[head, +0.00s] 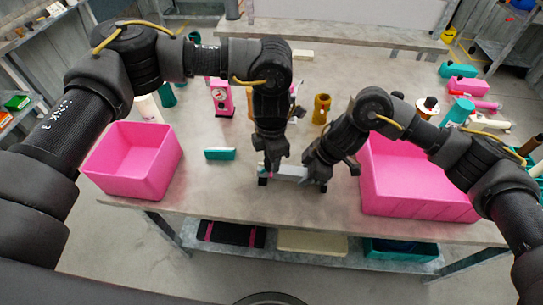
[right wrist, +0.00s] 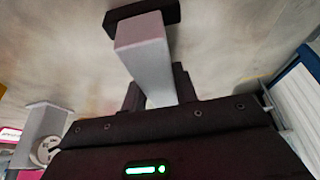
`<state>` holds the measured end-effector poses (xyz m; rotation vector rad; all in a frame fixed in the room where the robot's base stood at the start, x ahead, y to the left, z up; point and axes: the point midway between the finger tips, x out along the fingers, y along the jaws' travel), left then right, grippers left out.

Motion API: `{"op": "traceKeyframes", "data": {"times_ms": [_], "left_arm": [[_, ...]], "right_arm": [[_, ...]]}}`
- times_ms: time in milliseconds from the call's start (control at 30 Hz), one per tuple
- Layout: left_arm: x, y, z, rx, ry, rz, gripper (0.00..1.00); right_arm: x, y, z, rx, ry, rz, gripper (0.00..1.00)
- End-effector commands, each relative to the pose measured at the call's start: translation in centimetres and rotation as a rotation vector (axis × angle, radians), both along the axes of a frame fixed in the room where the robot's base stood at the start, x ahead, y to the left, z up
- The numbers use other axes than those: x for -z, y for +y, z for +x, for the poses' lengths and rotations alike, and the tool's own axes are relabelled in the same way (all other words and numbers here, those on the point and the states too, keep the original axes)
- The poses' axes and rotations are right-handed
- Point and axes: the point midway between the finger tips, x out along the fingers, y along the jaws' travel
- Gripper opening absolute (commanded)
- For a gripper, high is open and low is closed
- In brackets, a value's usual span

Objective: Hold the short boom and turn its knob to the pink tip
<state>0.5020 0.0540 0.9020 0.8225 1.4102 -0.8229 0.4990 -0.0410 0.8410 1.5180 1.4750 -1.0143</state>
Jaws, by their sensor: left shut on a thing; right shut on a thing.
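The short boom (head: 291,171) is a light grey bar low over the front middle of the table, with dark parts at both ends. My left gripper (head: 270,172) is shut at its left end, where a small pink spot shows. What exactly its fingers hold is hidden. My right gripper (head: 317,178) is shut on the boom near the right end. In the right wrist view, the boom (right wrist: 148,55) runs between the dark fingers of my right gripper (right wrist: 158,92), with a dark block at its far end. I cannot make out the knob or its tips.
A pink bin (head: 133,160) stands at the left and a larger pink tray (head: 415,195) at the right. A teal block (head: 220,154) lies left of my left gripper. A pink device (head: 221,98) and a brown-yellow part (head: 321,109) stand behind. The front table edge is close.

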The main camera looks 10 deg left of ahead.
Motion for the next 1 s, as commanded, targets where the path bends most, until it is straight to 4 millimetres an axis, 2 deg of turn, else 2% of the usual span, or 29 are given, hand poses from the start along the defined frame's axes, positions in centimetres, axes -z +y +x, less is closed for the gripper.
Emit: {"op": "traceKeyframes", "data": {"times_ms": [133, 433, 467, 600, 867, 1000], "left_arm": [[-0.03, 0.01, 0.03, 0.080, 0.000, 0.000, 0.14], [-0.03, 0.00, 0.02, 0.090, 0.000, -0.001, 0.14], [-0.03, 0.01, 0.02, 0.089, 0.000, 0.000, 0.41], [-0.03, 0.00, 0.01, 0.088, 0.000, 0.000, 0.59], [-0.05, 0.00, 0.01, 0.088, 0.000, -0.001, 0.59], [-0.98, -0.04, 0.07, 0.088, -0.002, -0.001, 0.59]], "right_arm": [[-0.01, -0.01, 0.00, 0.000, 0.000, 0.000, 0.00], [0.00, -0.02, -0.01, -0.001, 0.000, -0.001, 0.00], [0.00, -0.02, -0.01, -0.001, 0.000, -0.001, 0.00], [-0.01, -0.01, -0.01, -0.001, 0.000, 0.000, 0.00], [-0.01, 0.00, -0.01, -0.001, 0.000, 0.000, 0.00], [-0.02, 0.00, -0.01, 0.000, 0.000, 0.000, 0.00]]}}
